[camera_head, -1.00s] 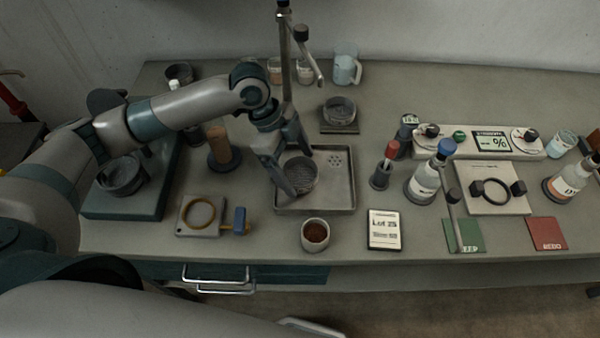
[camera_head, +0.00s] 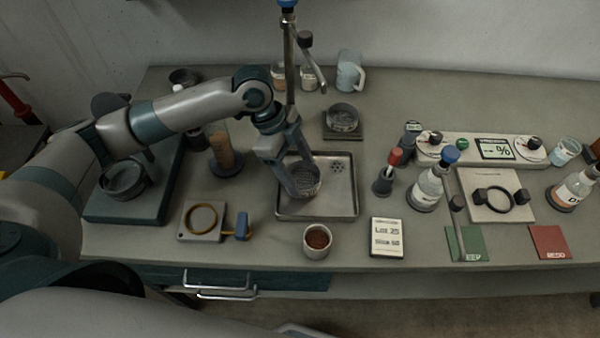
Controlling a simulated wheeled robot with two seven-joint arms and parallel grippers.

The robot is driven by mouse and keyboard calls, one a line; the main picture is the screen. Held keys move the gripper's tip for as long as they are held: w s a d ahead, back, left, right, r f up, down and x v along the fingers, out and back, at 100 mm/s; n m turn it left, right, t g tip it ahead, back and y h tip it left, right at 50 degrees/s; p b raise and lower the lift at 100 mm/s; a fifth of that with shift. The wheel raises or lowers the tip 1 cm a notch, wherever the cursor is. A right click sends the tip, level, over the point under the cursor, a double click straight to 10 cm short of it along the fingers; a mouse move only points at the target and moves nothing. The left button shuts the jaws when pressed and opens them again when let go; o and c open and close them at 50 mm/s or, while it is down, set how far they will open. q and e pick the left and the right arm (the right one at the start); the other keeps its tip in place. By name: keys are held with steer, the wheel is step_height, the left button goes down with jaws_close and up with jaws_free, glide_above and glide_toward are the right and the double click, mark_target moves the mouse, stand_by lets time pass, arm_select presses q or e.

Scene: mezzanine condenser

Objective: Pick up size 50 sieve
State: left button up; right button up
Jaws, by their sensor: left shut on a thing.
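A round grey mesh sieve (camera_head: 307,181) is at the left of the metal tray (camera_head: 339,205). My left gripper (camera_head: 304,186) reaches down over the tray and is shut on the sieve's rim. I cannot tell whether the sieve touches the tray floor, and no size marking on it is legible. A similar sieve (camera_head: 342,118) rests on a dark square base behind the tray. Another round pan (camera_head: 123,180) sits on the teal unit at the left. A card (camera_head: 387,237) reads "Lot 25" and "Size 50". My right gripper is not in view.
A cup of brown granules (camera_head: 317,241) stands in front of the tray. A clamp plate with a brass ring (camera_head: 202,220) is to its left. A tall metal post (camera_head: 290,60) rises behind my gripper. Bottles (camera_head: 427,188) and a percent-display panel (camera_head: 494,149) are at the right.

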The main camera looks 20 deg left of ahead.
mark_target(299, 180)
arm_select(q)
step_height(299, 180, up, 9)
steer(key=b, duration=0.2)
steer(key=shift+r, duration=0.15)
steer(key=shift+w, duration=0.1)
stand_by(0.6)
